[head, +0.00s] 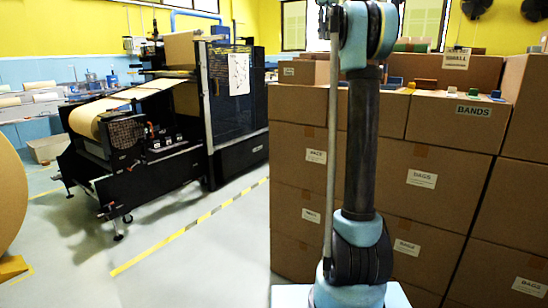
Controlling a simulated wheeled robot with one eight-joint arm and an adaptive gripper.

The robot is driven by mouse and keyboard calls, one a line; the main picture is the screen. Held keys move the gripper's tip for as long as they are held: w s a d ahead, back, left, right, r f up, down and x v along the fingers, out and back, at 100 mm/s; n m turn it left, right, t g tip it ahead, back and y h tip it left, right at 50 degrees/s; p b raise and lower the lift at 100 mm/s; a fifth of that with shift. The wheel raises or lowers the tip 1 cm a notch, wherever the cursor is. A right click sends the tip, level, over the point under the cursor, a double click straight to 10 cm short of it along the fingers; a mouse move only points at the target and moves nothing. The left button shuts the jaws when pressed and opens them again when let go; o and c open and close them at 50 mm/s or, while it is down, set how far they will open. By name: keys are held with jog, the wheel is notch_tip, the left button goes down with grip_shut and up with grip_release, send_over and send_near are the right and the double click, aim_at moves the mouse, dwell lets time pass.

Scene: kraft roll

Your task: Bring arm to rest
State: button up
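My arm (361,140) stands upright right of the middle of the head view, black with pale blue joints. Its lower joint sits low in the picture and its upper joint is cut by the top edge. A thin grey rod runs upright along its left side. My gripper cannot be made out in this view, and what it may hold is hidden.
Stacked brown cardboard boxes (420,182) stand close behind my arm, with small coloured items on top. A black paper-roll machine (160,130) stands at left. A large brown roll (10,195) is at the left edge. Grey floor (190,265) with a yellow line is clear between.

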jog(key=s+f+m, duration=0.3)
jog(key=s+f, duration=0.9)
jog(key=f, duration=0.7)
jog(key=s+f+m+t, duration=0.1)
jog(key=s+f+m, duration=0.3)
jog(key=s+f, duration=0.8)
jog(key=s+f+m+t, duration=0.1)
jog(key=s+f+m, duration=0.2)
jog(key=s+f, duration=0.9)
notch_tip(320, 180, down, 15)
jog(key=shift+s+a+f+m, duration=0.2)
jog(key=shift+s+a+m, duration=0.1)
jog(key=shift+s, duration=0.1)
